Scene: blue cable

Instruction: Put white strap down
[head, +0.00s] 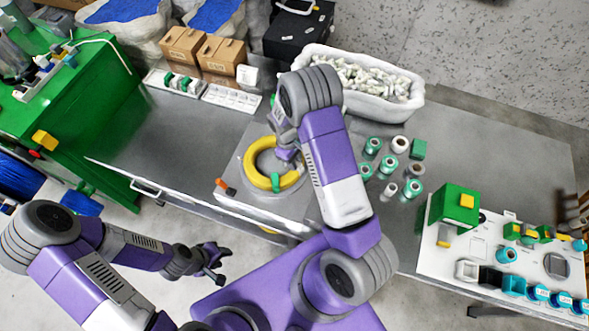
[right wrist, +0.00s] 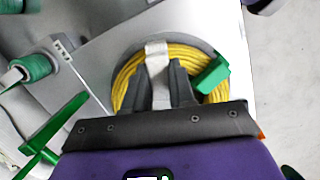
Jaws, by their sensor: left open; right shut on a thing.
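The white strap (right wrist: 156,58) stands between the fingers of my right gripper (right wrist: 162,80) in the right wrist view, with its upper end showing past the fingertips. The gripper is shut on it, over a coil of yellow cable (right wrist: 128,75). In the head view the yellow coil (head: 252,175) lies on a light board on the metal table, and my right gripper (head: 288,154) is at its inner right side. The strap cannot be made out there. My left gripper (head: 217,268) is open and empty, off the table's front edge.
A green clip (right wrist: 212,74) sits on the coil. Green spools (head: 388,165) stand right of my right arm, with a white bin (head: 365,107) behind. Cardboard boxes (head: 220,55) and white trays (head: 230,98) line the back. The table left of the coil is clear.

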